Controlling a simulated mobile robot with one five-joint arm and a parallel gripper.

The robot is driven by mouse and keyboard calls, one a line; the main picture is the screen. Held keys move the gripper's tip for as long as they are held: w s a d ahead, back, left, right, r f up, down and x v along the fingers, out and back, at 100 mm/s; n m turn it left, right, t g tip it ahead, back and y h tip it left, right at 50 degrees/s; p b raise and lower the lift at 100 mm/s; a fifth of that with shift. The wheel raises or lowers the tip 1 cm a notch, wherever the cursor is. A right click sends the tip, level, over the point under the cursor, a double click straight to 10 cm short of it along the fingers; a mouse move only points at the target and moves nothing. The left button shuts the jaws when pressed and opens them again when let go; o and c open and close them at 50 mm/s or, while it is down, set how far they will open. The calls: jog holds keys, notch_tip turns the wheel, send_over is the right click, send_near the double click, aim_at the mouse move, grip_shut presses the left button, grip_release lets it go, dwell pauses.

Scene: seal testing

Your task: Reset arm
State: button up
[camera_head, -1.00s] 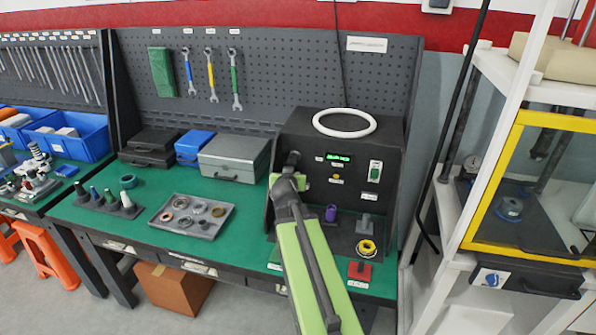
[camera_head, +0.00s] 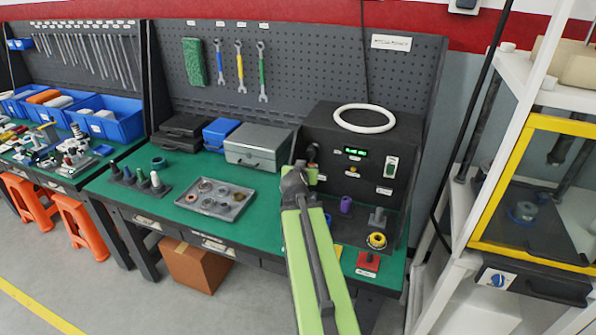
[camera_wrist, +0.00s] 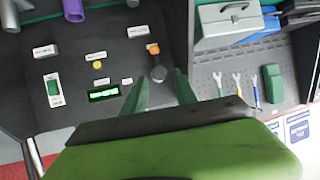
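My gripper (camera_head: 312,162) is at the left front of the black test machine (camera_head: 318,134) in the head view, at the end of my green arm. In the wrist view my gripper (camera_wrist: 160,72) shows two green fingers standing apart. A dark lever with an orange tip (camera_wrist: 154,48) appears between the fingertips, on or in front of the machine's panel (camera_wrist: 120,70). I cannot tell whether the fingers touch it. The panel has a lit green display (camera_head: 356,152) and a green switch (camera_head: 391,167), and the display also shows in the wrist view (camera_wrist: 104,93).
A white ring (camera_head: 364,131) lies on top of the machine. A purple piece (camera_head: 346,204), a yellow ring (camera_head: 377,240) and a red base (camera_head: 368,261) stand by it. A parts tray (camera_head: 232,211) and grey case (camera_head: 248,154) are to its left. A yellow-framed cabinet (camera_head: 505,170) stands right.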

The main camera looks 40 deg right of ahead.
jog(key=w+a+n+t+y, duration=0.2)
jog(key=w+a, duration=0.6)
jog(key=a, duration=0.6)
jog(key=w+a+f+n+g+y, duration=0.1)
jog(key=a+f+y, duration=0.15)
jog(key=a, duration=0.45)
jog(key=w+a+f+n+g+y, duration=0.1)
jog(key=a+f, duration=0.2)
jog(key=a, duration=0.5)
jog(key=s+a+f+n+g+y, duration=0.1)
jog(key=s+a+f+g, duration=0.15)
jog(key=a, duration=0.35)
jog(key=s+a+f+n+g+y, duration=0.1)
jog(key=s+a+f+y, duration=0.15)
jog(key=a, duration=0.25)
jog(key=s+a+f+n+g, duration=0.1)
jog(key=s+a+n+g, duration=0.1)
jog(key=s, duration=0.3)
jog(key=s+a+f+n+g+y, duration=0.1)
jog(key=s+a+f+n+g, duration=0.1)
jog(key=s, duration=0.4)
jog(key=shift+a+f+g, duration=0.15)
jog(key=shift+a+g, duration=0.3)
jog(key=shift+a, duration=0.2)
jog(key=shift+s+d, duration=0.1)
jog(key=shift+d, duration=0.05)
